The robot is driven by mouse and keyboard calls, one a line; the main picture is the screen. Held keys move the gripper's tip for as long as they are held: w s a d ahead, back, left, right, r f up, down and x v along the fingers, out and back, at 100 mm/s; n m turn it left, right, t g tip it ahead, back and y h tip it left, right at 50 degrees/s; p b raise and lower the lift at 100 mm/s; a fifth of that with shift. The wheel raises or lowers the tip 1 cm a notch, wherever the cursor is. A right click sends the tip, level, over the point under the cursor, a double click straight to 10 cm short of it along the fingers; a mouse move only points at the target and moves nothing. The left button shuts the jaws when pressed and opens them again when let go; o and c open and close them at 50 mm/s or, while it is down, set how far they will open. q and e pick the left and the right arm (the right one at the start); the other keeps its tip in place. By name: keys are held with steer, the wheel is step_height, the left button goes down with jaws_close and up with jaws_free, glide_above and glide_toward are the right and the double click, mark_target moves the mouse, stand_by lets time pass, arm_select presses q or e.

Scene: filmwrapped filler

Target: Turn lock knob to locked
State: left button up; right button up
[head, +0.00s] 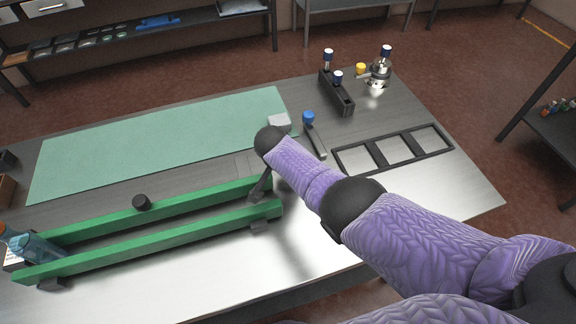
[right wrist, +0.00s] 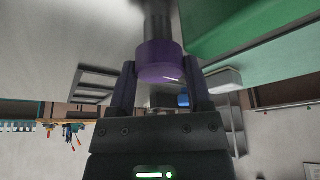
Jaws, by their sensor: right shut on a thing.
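A round purple knob (right wrist: 160,60) with a pale line on it sits on a dark grey shaft in the right wrist view; it appears to be the lock knob. My right gripper (right wrist: 159,72) is shut on it, one finger on each side. In the head view my right gripper (head: 260,187) points down by the right end of two green rails (head: 165,228), and the knob there is hidden by my arm. I cannot tell the lock setting from the line. My left gripper is not in view.
A black knob (head: 141,201) stands on the far rail, and a blue bottle (head: 38,246) is at the left end. A green mat (head: 150,142), a blue-knobbed lever (head: 308,117), a black rack (head: 337,96) and a black-framed tray (head: 373,153) lie beyond. The front right tabletop is bare.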

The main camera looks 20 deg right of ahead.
steer(key=o, duration=1)
steer(key=shift+o, duration=1.4)
steer(key=p+v, duration=0.7)
steer(key=v, duration=0.3)
